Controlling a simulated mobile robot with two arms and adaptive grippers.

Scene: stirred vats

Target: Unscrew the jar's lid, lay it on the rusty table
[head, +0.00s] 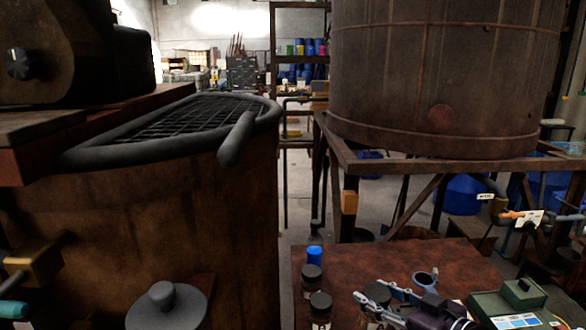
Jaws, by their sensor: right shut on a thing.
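The rusty table (385,260) is at the bottom right, with a reddish-brown top. My right gripper (369,291) comes in from the lower right over it, its two fingers on either side of a dark round lid (378,292). The fingers are shut on this lid. The jar (368,321) is partly visible below, largely hidden by the fingers and the frame edge. I cannot tell whether the lid is still seated on it. My left gripper is not in view.
Two other dark-lidded jars (312,272) (320,300), a blue-capped item (314,254) and a grey mug (425,280) stand on the table. A green device (515,300) is at right. A large vat (430,80) stands behind, a rusty tank (150,220) at left. The table's back middle is bare.

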